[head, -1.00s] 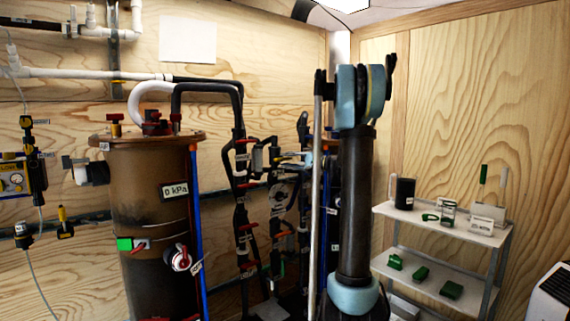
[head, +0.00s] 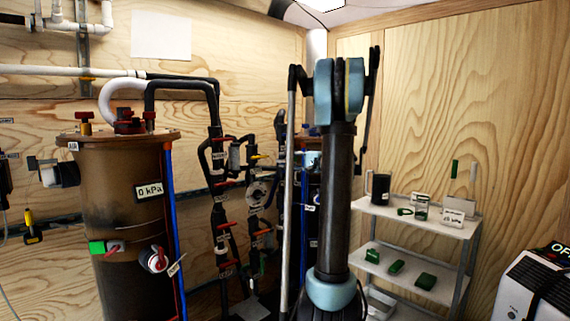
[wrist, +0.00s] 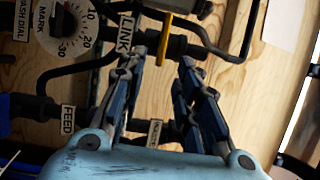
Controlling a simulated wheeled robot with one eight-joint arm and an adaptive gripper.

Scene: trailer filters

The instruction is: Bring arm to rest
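My arm (head: 337,200) stands upright in the middle of the head view, with a dark column and light blue joints. It hides part of the pipework behind it. My gripper (wrist: 163,63) shows in the wrist view with its two blue and dark fingers spread apart. Nothing is between the fingers. Dark pipes and a yellow valve handle (wrist: 165,38) show beyond the fingertips. I cannot tell whether the fingers touch any pipe. The gripper is not clearly seen in the head view.
A brown tank (head: 125,220) marked 0 kPa stands left, with black pipework (head: 222,200) between it and my arm. A grey shelf cart (head: 430,224) holding small items stands right of my arm. A white box unit (head: 525,285) is at the lower right.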

